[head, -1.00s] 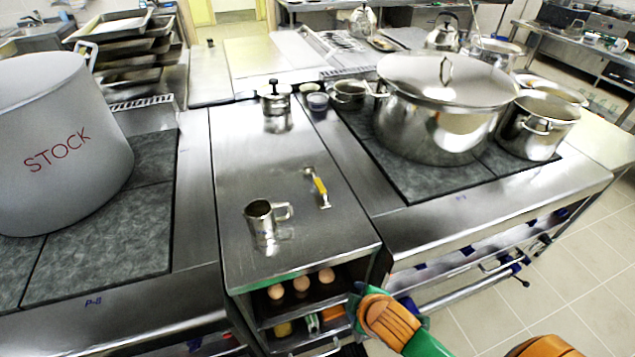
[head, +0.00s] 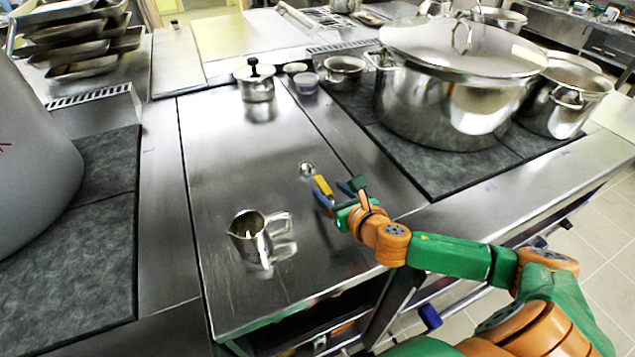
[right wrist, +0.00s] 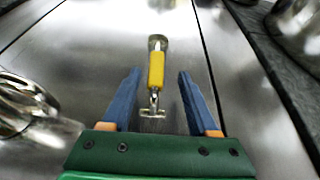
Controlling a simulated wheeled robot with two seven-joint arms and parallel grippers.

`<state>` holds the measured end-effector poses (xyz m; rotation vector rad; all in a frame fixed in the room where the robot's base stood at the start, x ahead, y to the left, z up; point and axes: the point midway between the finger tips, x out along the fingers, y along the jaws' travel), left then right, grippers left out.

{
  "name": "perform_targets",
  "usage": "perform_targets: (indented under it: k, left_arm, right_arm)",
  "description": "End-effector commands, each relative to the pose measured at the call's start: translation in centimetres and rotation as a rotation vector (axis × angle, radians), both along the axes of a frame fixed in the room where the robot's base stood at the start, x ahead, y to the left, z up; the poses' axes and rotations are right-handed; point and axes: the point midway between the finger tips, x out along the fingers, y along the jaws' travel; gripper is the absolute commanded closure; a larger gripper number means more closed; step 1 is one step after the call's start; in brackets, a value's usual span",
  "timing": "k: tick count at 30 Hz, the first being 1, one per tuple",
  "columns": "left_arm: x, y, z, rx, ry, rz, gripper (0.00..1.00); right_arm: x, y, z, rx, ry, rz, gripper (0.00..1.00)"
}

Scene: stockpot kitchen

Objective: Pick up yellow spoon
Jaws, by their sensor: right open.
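The yellow spoon (head: 323,186) lies on the steel counter (head: 225,160), with a yellow handle and metal ends. In the right wrist view the spoon (right wrist: 156,70) points away from me, its near metal end between the fingertips. My right gripper (head: 340,191) is at the spoon's near end. In the right wrist view the right gripper (right wrist: 159,80) has its two blue fingers wide apart, one on each side of the spoon and not touching it. My left gripper is not in view.
A metal jug (head: 250,236) stands left of the spoon. A small lidded pot (head: 255,82) is at the counter's back. A large lidded stockpot (head: 450,105) stands on the dark hob at right. The counter between jug and small pot is clear.

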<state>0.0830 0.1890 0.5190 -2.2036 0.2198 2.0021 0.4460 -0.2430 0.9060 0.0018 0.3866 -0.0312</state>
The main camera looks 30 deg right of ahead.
Motion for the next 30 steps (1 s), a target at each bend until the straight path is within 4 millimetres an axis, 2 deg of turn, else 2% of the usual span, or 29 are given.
perform_targets:
  k: [4,6,9,15,21,22,30]
  left_arm:
    - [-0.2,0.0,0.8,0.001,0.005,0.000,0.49]
    - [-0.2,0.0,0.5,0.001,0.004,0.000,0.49]
    - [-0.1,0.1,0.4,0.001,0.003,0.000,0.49]
    - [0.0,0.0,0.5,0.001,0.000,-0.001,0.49]
    - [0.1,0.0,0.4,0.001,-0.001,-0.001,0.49]
    - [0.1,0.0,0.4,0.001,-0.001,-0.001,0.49]
    - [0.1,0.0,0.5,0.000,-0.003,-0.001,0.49]
  right_arm:
    - [2.9,0.5,0.0,0.007,-0.003,-0.002,0.40]
    - [3.9,0.4,-0.8,0.005,-0.001,-0.002,0.40]
    - [4.7,0.5,-1.1,0.003,0.000,0.000,0.40]
    - [4.7,0.4,-1.2,0.003,0.002,0.001,0.40]
    - [4.7,0.4,-1.2,0.003,0.002,0.000,0.94]
    - [4.7,0.4,-1.2,0.003,0.002,0.000,1.00]
    - [4.7,0.4,-1.2,0.003,0.003,0.000,1.00]
